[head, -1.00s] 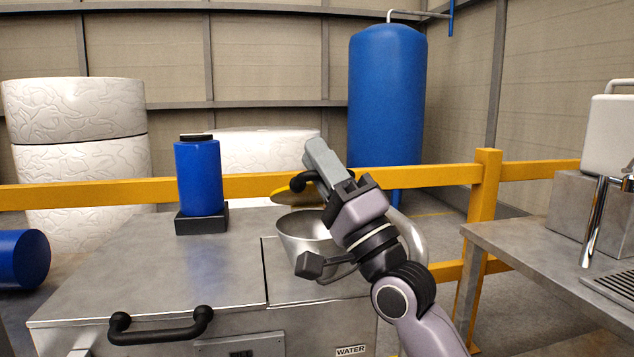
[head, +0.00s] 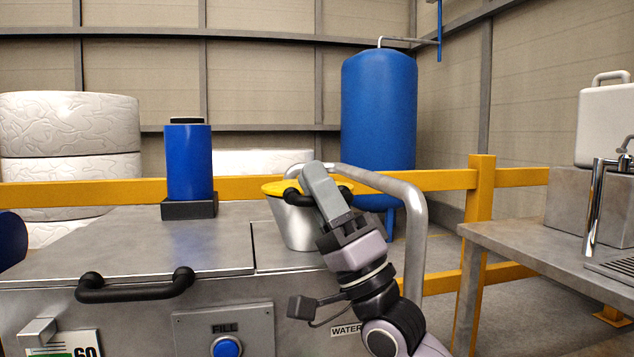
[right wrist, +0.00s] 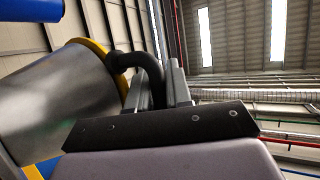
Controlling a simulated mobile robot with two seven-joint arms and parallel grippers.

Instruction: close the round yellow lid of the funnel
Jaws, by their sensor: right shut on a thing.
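The yellow lid (head: 274,187) lies about level across the top of the silver funnel (head: 291,228). Its black handle (head: 291,197) sticks out on the left of my right gripper (head: 314,176). My right gripper is shut on this handle and covers part of the lid. In the right wrist view, the black handle (right wrist: 124,62) curves from the lid's yellow edge (right wrist: 98,48) in between the fingers (right wrist: 158,88). The metal funnel wall (right wrist: 65,105) fills the left. I cannot tell whether the lid touches the rim all round. My left gripper is out of view.
A curved metal tube (head: 412,215) rises right of the funnel, close to my right arm. The steel machine top (head: 110,245) carries a blue canister (head: 189,165). A black bar handle (head: 135,287) is at its front. A yellow rail (head: 445,180) runs behind.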

